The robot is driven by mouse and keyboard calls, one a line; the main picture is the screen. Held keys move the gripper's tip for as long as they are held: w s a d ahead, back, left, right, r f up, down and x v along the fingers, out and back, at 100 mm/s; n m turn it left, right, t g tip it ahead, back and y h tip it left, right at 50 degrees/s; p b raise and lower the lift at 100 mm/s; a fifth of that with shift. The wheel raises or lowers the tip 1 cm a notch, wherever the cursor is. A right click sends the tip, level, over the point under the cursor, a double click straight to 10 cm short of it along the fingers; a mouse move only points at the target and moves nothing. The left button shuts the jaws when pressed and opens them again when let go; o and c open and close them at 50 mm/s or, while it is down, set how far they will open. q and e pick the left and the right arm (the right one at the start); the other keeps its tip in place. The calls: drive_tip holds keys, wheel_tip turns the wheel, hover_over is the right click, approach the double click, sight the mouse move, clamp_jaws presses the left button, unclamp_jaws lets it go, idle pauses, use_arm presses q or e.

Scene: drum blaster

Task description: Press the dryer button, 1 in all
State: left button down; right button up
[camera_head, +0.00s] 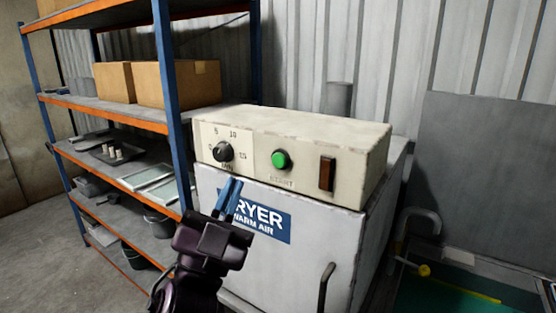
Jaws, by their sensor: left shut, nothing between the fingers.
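The dryer (310,254) is a pale box with a blue "DRYER WARM AIR" label (266,220) and a dark door handle (325,286). On its cream control panel (300,150) is a round green button (280,159) marked START, with a black timer knob (223,152) to its left and a dark amber rectangular switch or lamp (327,173) to its right. My left gripper (233,184) is shut and empty, its blue fingers pointing up in front of the label's left part, below and left of the green button. It hides the label's first letter. My right gripper is not in view.
A blue and orange shelf rack (168,90) stands close on the left, with cardboard boxes (192,83), trays and buckets. A green-topped bench (460,297) with a clamp-like tool is at the lower right. Bare floor shows at the lower left.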

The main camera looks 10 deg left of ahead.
sight(279, 160)
use_arm(q)
drive_tip(key=shift+w, duration=0.15)
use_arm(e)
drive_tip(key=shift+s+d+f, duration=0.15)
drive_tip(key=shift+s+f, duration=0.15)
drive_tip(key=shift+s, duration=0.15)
use_arm(q)
drive_tip(key=shift+w+d+b, duration=0.3)
drive_tip(key=shift+w+d, duration=0.2)
drive_tip(key=shift+w, duration=0.85)
drive_tip(key=shift+w+d+b, duration=0.25)
drive_tip(key=shift+w+d, duration=0.2)
drive_tip(key=shift+w, duration=0.9)
drive_tip(key=shift+w+d+b, duration=0.3)
drive_tip(key=shift+w+d, duration=0.2)
drive_tip(key=shift+w, duration=0.85)
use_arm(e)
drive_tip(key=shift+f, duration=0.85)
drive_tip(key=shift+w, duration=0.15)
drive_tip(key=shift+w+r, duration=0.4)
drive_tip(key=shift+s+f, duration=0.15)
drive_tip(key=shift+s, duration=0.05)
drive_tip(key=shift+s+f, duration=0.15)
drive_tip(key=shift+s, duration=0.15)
